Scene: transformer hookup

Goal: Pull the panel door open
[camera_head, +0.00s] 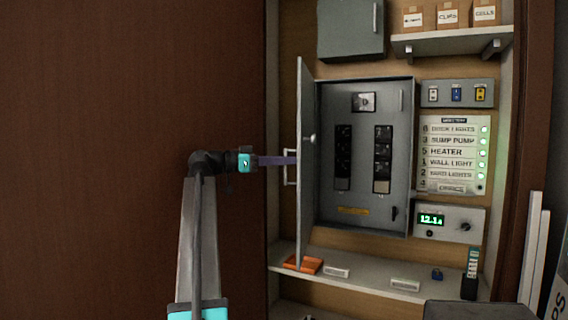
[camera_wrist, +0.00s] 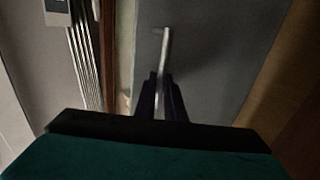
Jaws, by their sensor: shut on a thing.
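The grey panel door (camera_head: 306,190) stands swung out to the left of the panel box (camera_head: 365,155), seen nearly edge-on in the head view. Its outer face fills the middle of the wrist view (camera_wrist: 205,60). A pale bar handle (camera_head: 286,168) is on its left side in the head view. My gripper (camera_head: 292,160) is at the handle, and its dark fingers (camera_wrist: 161,100) are shut around the handle bar (camera_wrist: 166,50) in the wrist view. The box interior shows black breakers in two columns and a yellow label.
A label board (camera_head: 453,155) and a display unit (camera_head: 448,222) are right of the box. A brown wall (camera_head: 130,120) fills the left.

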